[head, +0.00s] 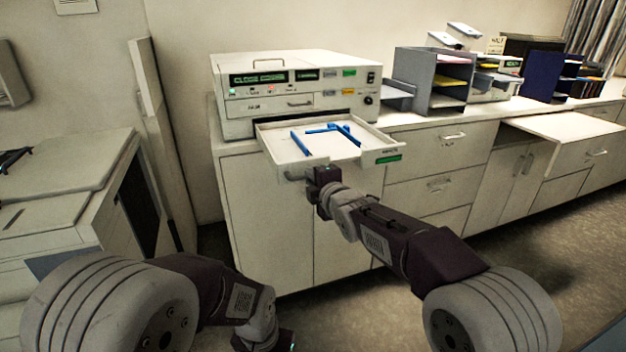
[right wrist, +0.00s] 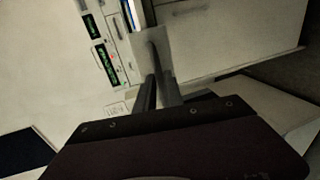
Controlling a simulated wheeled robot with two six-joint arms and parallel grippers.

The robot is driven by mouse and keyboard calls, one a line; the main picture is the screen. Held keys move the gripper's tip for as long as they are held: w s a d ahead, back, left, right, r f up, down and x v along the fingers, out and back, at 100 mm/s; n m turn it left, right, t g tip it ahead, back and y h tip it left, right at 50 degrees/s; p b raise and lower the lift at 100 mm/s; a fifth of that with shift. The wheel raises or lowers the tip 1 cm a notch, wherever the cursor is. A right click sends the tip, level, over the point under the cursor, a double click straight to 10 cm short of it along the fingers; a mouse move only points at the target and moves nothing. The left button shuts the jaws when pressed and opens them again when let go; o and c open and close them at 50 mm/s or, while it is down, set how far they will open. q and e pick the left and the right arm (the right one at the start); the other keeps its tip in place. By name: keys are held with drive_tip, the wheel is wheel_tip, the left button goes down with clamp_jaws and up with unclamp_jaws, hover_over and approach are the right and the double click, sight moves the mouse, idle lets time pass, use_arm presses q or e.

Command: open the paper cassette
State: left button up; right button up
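The paper cassette (head: 345,155) is a shallow white tray standing well out from the front of the cream-coloured copier (head: 290,90). Blue guides (head: 345,132) lie inside it, and no paper shows in it. My right gripper (head: 322,172) is at the cassette's front handle (head: 293,176), which it partly hides. In the right wrist view its two fingers (right wrist: 158,88) are close together on the handle, against the pale front panel (right wrist: 152,48). My left gripper (head: 286,342) is low at the bottom edge, away from the copier, and its fingers are mostly cut off.
The copier stands on a long white counter (head: 430,125) with drawers below. A grey paper sorter (head: 432,80) and a blue one (head: 545,80) stand to the right. An open drawer (head: 560,128) juts out at the right. A pale cabinet (head: 60,190) is at the left.

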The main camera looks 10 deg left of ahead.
drive_tip(key=o, duration=0.3)
drive_tip(key=b+v, duration=0.1)
drive_tip(key=v, duration=0.8)
